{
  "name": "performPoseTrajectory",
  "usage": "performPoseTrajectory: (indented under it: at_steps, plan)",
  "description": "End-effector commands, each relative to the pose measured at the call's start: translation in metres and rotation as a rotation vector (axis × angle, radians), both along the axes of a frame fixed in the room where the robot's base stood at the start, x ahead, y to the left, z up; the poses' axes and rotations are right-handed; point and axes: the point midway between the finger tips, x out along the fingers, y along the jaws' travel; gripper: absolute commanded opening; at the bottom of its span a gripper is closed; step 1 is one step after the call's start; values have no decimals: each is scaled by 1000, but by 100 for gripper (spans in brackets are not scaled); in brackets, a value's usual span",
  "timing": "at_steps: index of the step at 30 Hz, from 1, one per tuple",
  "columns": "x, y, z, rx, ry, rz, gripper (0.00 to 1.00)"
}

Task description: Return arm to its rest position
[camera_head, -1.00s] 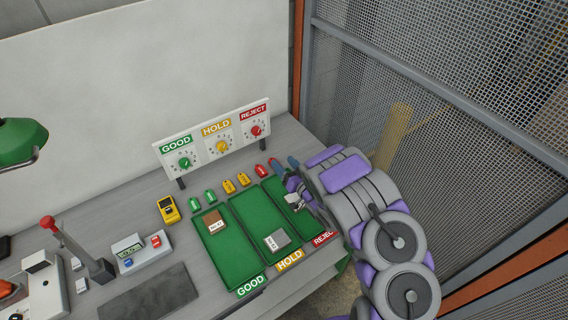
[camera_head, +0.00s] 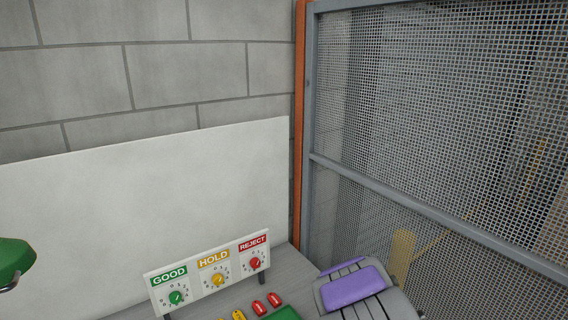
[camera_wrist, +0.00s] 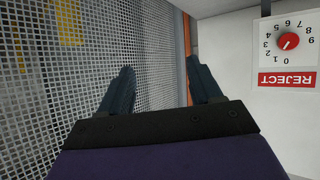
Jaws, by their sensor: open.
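My gripper (camera_wrist: 160,88) shows in the wrist view with its two dark fingers spread apart. Nothing is between them. Mesh fencing and an orange post lie beyond the fingers. In the head view only a purple and grey part of my arm (camera_head: 354,288) shows at the bottom, right of the dial panel; the gripper itself is out of that view.
A white panel (camera_head: 212,272) with GOOD, HOLD and REJECT dials stands on the grey table (camera_head: 292,272). Its REJECT dial (camera_wrist: 289,41) is right of my gripper in the wrist view. A mesh fence (camera_head: 430,130) stands at right. Red tags (camera_head: 259,307) lie before the panel.

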Motion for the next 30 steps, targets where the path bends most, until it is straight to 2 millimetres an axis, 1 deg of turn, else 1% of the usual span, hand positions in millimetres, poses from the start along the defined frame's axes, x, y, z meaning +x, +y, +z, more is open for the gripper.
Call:
performPoseTrajectory:
  at_steps: [1,3,5,6,8,10,13,17,18,20,21,23,24,26,27,29,30]
  plan:
    - [-9,-10,9,-21,30,-39,64]
    - [-26,-24,19,-46,89,-93,64]
    - [-43,-34,26,-62,141,-135,64]
    - [-56,-40,29,-68,179,-163,64]
    - [-76,-46,35,-76,236,-199,64]
    - [-102,-51,40,-78,306,-235,64]
    - [-142,-53,46,-73,410,-275,64]
    - [-198,-47,54,-52,549,-303,64]
    - [-216,-44,55,-44,593,-305,64]
    - [-244,-37,58,-29,659,-304,64]
    - [-263,-32,59,-22,704,-299,64]
    - [-292,-24,61,-8,773,-288,64]
    - [-312,-18,62,2,817,-275,64]
    - [-343,-8,64,15,888,-254,64]
    - [-362,-2,65,22,932,-237,64]
    - [-391,8,67,33,997,-207,64]
    - [-409,13,68,37,1035,-186,64]
